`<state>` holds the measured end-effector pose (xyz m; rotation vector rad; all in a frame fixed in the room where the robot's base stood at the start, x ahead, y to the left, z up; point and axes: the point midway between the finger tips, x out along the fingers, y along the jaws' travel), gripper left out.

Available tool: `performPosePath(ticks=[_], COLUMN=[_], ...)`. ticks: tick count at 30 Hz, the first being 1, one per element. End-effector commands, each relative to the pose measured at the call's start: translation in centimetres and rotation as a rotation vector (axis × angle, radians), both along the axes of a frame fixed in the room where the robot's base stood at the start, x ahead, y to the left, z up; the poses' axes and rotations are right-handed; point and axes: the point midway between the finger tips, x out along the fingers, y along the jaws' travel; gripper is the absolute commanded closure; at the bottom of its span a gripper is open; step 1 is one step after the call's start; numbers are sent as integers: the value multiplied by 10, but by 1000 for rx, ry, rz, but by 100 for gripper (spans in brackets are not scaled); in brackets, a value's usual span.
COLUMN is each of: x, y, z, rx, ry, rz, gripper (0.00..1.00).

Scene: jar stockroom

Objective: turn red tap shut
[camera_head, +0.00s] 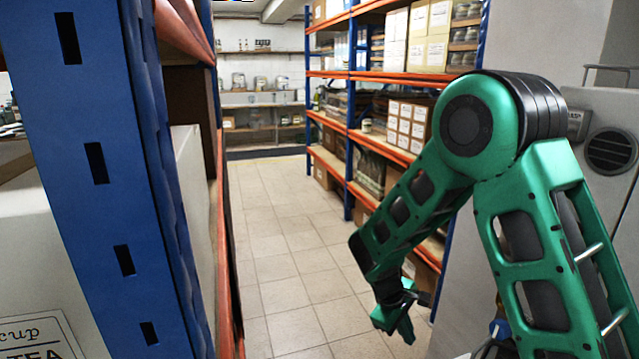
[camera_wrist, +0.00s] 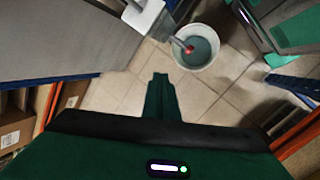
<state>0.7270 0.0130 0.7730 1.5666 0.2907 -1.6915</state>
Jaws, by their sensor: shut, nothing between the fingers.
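The red tap (camera_wrist: 188,48) shows small in the wrist view, at the end of a thin dark pipe coming from a white block (camera_wrist: 146,14). It lies over the opening of a pale bucket (camera_wrist: 208,63) with a grey-green inside. Its handle position is too small to tell. My gripper (camera_wrist: 160,78) is shut and empty, its fingers pointing toward the tap and bucket, apart from both in the picture. In the head view my gripper (camera_head: 402,328) hangs low at the end of my green arm, over the aisle floor. The tap is not visible there.
A blue rack post (camera_head: 100,180) with orange shelves stands close on the left. Racks of boxes (camera_head: 408,128) line the right side. A grey cabinet (camera_head: 610,140) stands at the far right. The tiled aisle (camera_head: 285,240) is clear toward the back shelves (camera_head: 262,98).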

Motion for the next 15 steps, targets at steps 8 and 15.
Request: performPosePath(ticks=[8, 15], x=[2, -11], y=[28, 43], z=[-94, -174], rx=[-190, -362], ry=[143, 263], rz=[233, 438], gripper=[100, 100])
